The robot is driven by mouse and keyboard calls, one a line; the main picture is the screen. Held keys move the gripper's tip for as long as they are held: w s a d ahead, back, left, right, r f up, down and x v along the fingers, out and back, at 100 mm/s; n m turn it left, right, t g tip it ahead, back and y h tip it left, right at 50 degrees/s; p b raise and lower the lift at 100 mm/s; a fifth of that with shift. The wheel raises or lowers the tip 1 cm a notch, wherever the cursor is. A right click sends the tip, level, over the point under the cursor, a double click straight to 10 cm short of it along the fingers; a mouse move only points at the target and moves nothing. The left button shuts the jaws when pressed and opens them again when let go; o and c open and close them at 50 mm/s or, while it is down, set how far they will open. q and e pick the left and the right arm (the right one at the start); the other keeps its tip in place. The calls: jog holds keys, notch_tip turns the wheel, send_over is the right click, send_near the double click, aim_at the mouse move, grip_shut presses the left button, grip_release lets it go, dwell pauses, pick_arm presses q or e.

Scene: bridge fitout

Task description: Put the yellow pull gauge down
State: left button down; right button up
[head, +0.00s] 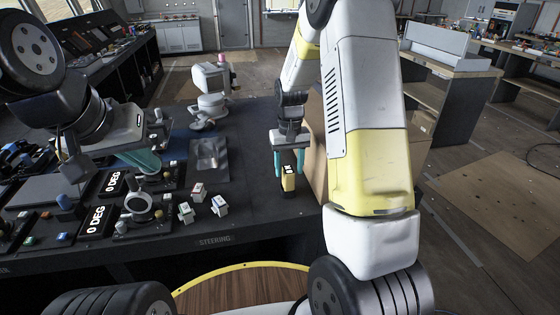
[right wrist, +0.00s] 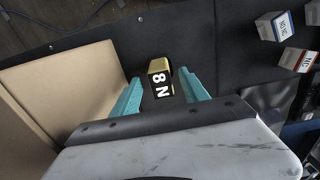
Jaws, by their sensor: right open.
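The yellow pull gauge (head: 289,181), a small yellow and black block, is at the right end of the dark console top (head: 262,213). In the right wrist view the gauge (right wrist: 160,77) shows a black face with white marks reading "8 N". My right gripper (head: 290,172) is open, pointing down, with one teal finger on each side of the gauge and gaps visible between. The gauge seems to rest on the console. My left gripper (head: 150,163) is over the console's controls at the left; its jaw opening is unclear.
A cardboard box (head: 313,140) stands close to the right of my right gripper. Small labelled blocks (head: 198,192) stand to the left, near the steering label. The console between blocks and gauge is clear.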

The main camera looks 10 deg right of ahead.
jog(key=s+r+t, duration=0.1)
jog(key=s+r, duration=0.1)
jog(key=r, duration=0.6)
jog(key=s+r, duration=0.3)
jog(key=r, duration=0.5)
jog(key=s+a+r+t+y, duration=0.1)
jog(key=s+r+t, duration=0.1)
jog(key=s, duration=0.7)
jog(key=s+a+r+t+y, duration=0.1)
jog(key=s+r+t, duration=0.2)
jog(key=s, duration=0.7)
notch_tip(320, 180, up, 2)
jog(key=shift+r, duration=0.15)
jog(key=shift+a, duration=0.1)
dwell(0.9)
